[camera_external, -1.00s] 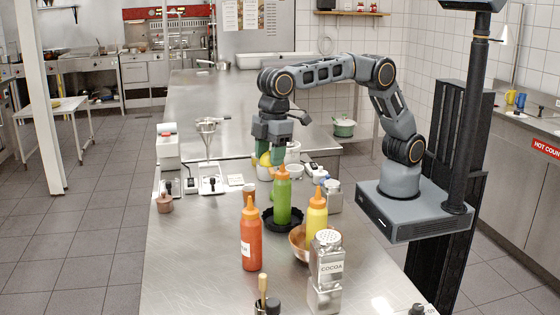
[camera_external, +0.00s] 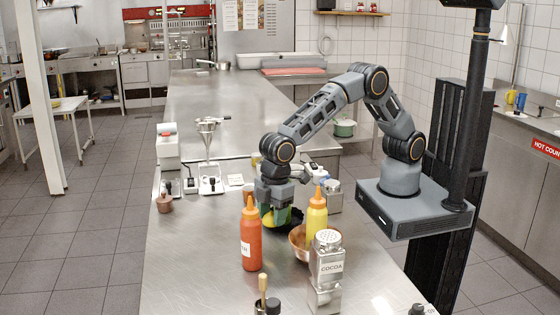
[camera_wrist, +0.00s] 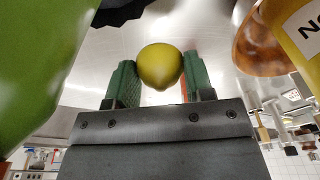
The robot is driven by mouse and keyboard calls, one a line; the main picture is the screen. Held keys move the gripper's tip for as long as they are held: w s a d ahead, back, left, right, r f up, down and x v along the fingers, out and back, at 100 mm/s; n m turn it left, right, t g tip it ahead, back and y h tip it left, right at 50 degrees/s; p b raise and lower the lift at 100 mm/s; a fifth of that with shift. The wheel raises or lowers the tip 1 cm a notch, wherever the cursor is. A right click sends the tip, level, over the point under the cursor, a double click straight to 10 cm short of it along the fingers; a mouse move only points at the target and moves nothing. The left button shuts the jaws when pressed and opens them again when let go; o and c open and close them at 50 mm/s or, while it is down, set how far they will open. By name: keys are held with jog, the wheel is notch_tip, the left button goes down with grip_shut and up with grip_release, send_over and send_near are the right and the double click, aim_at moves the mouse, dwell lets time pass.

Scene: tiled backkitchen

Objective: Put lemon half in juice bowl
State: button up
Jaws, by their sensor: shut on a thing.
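A yellow lemon half (camera_wrist: 160,66) sits between the green fingers of my gripper (camera_wrist: 159,82) in the wrist view. In the external view my gripper (camera_external: 272,212) is low over the counter beside the orange-capped bottles, and a bit of the lemon half (camera_external: 267,217) shows at its fingers. A copper bowl (camera_external: 298,242) stands just right of and nearer than my gripper, partly hidden by bottles; it also shows in the wrist view (camera_wrist: 250,45). No bowl is visibly labelled as the juice bowl. My gripper hides the light bowls behind it.
A red bottle (camera_external: 251,240) and a yellow bottle (camera_external: 317,215) stand close by. A cocoa shaker (camera_external: 327,262) is in front. The green bottle (camera_wrist: 35,60) is very near in the wrist view. A black scalloped dish (camera_wrist: 118,12) lies under my gripper.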

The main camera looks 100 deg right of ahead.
aim_at(272, 240)
jog(key=shift+f+p, duration=0.35)
jog(key=shift+f, duration=2.3)
jog(key=shift+f, duration=0.1)
jog(key=o, duration=0.9)
jog(key=shift+o, duration=0.5)
jog(key=r, duration=0.4)
jog(key=s+r+b, duration=0.1)
jog(key=r, duration=0.7)
jog(key=shift+s+d+r, duration=0.1)
jog(key=shift+s+d, duration=0.05)
jog(key=shift+d, duration=0.25)
